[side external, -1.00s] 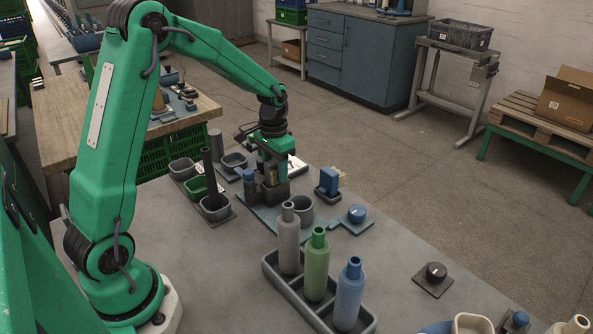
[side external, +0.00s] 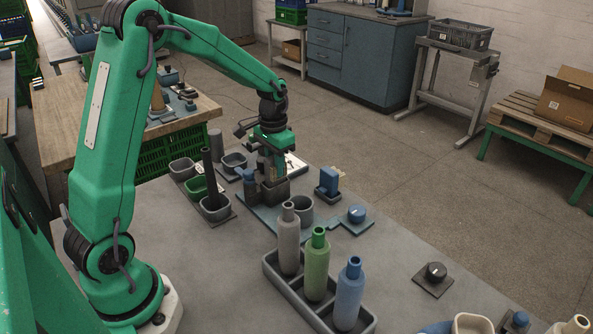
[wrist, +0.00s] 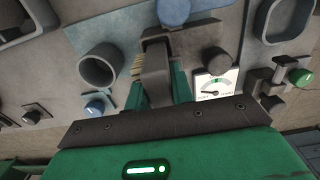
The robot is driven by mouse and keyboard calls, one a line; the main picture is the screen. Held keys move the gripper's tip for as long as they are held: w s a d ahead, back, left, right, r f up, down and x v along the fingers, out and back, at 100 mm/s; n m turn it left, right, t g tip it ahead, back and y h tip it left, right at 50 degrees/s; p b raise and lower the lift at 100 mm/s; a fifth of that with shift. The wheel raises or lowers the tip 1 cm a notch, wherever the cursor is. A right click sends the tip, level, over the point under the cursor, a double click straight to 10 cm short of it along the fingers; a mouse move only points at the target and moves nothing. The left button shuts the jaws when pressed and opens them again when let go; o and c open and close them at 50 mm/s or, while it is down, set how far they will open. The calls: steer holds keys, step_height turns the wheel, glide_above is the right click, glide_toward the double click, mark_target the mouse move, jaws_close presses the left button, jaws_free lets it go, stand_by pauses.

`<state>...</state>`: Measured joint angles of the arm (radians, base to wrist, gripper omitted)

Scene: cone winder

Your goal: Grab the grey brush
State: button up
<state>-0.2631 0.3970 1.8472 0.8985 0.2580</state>
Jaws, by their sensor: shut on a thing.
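The grey brush (wrist: 155,60) is between the green fingers of my gripper (wrist: 160,92) in the wrist view, and my gripper is shut on it. Its pale bristles (wrist: 137,66) show at the left of the grey body. In the side external view my gripper (side external: 270,164) points down over a dark grey holder (side external: 274,191) on the table. The fingers hide most of the brush there. I cannot tell whether its lower end is clear of the holder.
A blue brush (side external: 328,180) stands in a holder to the right, with a grey cup (side external: 301,211) nearer the camera. A rack (side external: 290,290) holds grey, green and blue bottles. Small bins and a dark post (side external: 207,172) stand to the left.

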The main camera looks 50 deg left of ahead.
steer(key=r, duration=0.1)
steer(key=d+r, duration=0.1)
steer(key=r, duration=0.1)
steer(key=shift+s+r, duration=0.1)
steer(key=shift+r, duration=0.15)
jaws_close()
steer(key=s+d+r, duration=0.3)
steer(key=d+r, duration=0.3)
steer(key=d, duration=0.4)
steer(key=shift+d+r, duration=0.15)
